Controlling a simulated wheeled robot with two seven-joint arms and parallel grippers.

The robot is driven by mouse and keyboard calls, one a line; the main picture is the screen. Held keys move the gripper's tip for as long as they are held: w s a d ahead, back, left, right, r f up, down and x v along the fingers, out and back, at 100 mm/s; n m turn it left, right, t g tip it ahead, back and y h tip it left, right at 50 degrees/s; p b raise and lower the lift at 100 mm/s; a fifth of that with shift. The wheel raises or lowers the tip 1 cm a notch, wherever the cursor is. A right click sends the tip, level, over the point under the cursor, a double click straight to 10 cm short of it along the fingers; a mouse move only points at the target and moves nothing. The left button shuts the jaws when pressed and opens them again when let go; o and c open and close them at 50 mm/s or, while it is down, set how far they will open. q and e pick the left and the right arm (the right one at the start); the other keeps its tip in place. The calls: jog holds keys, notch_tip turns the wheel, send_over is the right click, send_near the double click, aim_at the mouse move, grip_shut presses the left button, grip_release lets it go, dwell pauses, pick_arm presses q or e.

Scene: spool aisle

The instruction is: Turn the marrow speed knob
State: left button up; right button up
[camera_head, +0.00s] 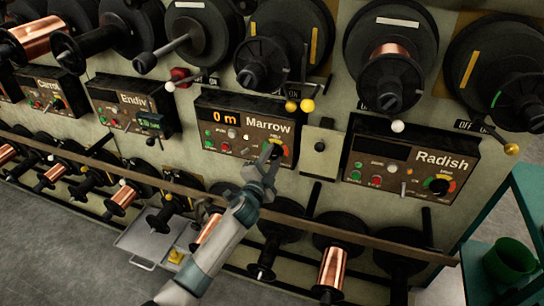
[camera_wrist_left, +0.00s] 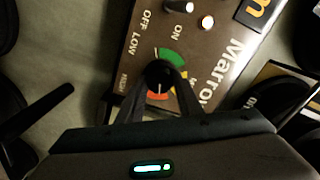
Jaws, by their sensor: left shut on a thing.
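The Marrow control box (camera_head: 222,128) is near the middle of the head view, with an orange "0 m" display. My left gripper (camera_head: 268,154) reaches up from below to the box's lower right corner. In the left wrist view its two dark fingers (camera_wrist_left: 158,84) are shut on the knob from both sides. The fingers hide part of the dial and its lettering. My right gripper is not in view.
The Endiv box (camera_head: 112,108) is to the left and the Radish box (camera_head: 400,181) to the right. Large spools stand above, and a long rail (camera_head: 340,237) with smaller copper spools runs below. A lever with a white ball (camera_head: 397,126) projects nearby.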

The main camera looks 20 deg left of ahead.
pick_arm(q)
jog(key=shift+m, duration=0.6)
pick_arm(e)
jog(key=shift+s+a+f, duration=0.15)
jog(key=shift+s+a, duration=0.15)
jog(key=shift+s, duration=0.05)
pick_arm(q)
jog(key=shift+m, duration=0.3)
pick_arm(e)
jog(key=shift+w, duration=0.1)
pick_arm(q)
jog(key=o, duration=1)
jog(key=shift+o, duration=0.2)
jog(key=shift+s, duration=0.1)
